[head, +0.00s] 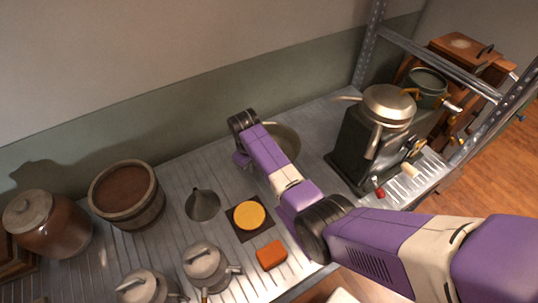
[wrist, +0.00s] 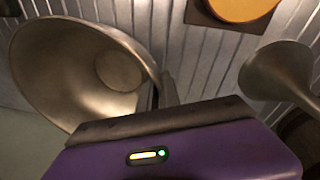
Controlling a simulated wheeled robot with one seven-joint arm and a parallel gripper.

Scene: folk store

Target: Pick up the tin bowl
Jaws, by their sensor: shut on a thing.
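The tin bowl (head: 287,138) is a wide grey metal bowl on the slatted metal shelf, partly hidden behind my arm in the head view. In the wrist view the bowl (wrist: 85,75) fills the upper left, with its open inside and round base showing. My gripper (wrist: 167,92) is shut on the bowl's rim at its right side, one finger showing beside the wall. In the head view my arm hides the fingertips. I cannot tell whether the bowl touches the shelf.
A funnel (head: 203,205), a yellow disc (head: 249,214) on a dark square and an orange block (head: 271,255) lie nearby. A wooden tub (head: 127,195), a brown jar (head: 50,225) and metal pots (head: 205,266) stand left. A dark stove-like unit (head: 362,150) stands right.

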